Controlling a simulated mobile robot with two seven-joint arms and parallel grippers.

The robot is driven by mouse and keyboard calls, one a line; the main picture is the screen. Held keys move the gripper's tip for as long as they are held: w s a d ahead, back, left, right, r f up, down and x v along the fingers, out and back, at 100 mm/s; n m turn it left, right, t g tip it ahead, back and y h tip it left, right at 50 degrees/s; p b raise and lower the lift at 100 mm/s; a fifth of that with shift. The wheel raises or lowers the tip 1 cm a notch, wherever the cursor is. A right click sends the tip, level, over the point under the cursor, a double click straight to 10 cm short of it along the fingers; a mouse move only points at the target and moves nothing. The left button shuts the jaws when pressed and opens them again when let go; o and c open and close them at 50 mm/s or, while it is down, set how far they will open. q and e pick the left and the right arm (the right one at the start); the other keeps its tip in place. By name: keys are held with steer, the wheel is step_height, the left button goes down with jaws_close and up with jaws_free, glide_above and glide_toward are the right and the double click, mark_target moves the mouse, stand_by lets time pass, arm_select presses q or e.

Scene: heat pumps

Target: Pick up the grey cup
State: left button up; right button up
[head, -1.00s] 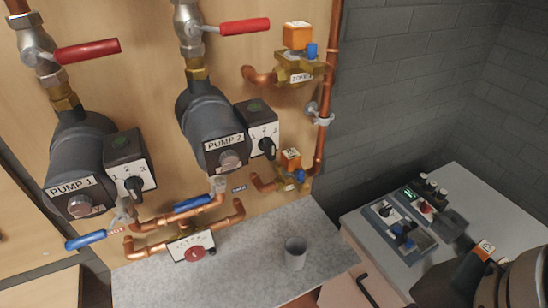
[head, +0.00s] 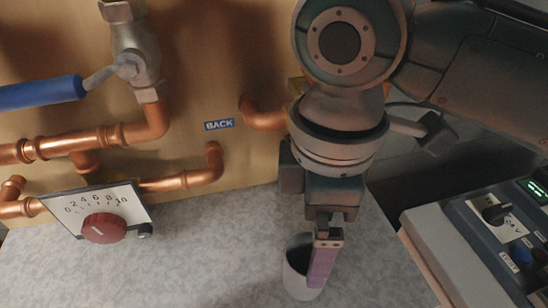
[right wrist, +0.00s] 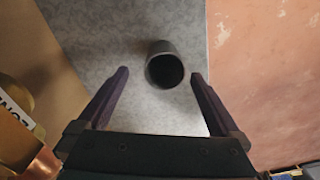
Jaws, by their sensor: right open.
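The grey cup (head: 300,270) stands upright on the grey speckled worktop (head: 200,250) in the head view, partly hidden behind a finger of my right gripper (head: 324,262). In the right wrist view the cup (right wrist: 164,66) shows its dark open mouth. It lies just beyond the fingertips of my right gripper (right wrist: 160,74), between their lines and nearer the right finger. The right gripper is open and empty. My left gripper is in neither view.
Copper pipes (head: 100,143) and a red dial (head: 104,228) on a white scale are at the left. A control box (head: 505,235) stands on a side surface at the right. The worktop around the cup is clear.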

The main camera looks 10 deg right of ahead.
mark_target(303, 268)
steer(key=f, duration=0.2)
steer(key=f+b, duration=0.1)
steer(key=f, duration=0.2)
steer(key=a+f, duration=0.1)
steer(key=f, duration=0.2)
steer(key=shift+s, duration=0.3)
steer(key=c, duration=1.4)
steer(key=shift+o, duration=0.2)
steer(key=shift+r, duration=0.1)
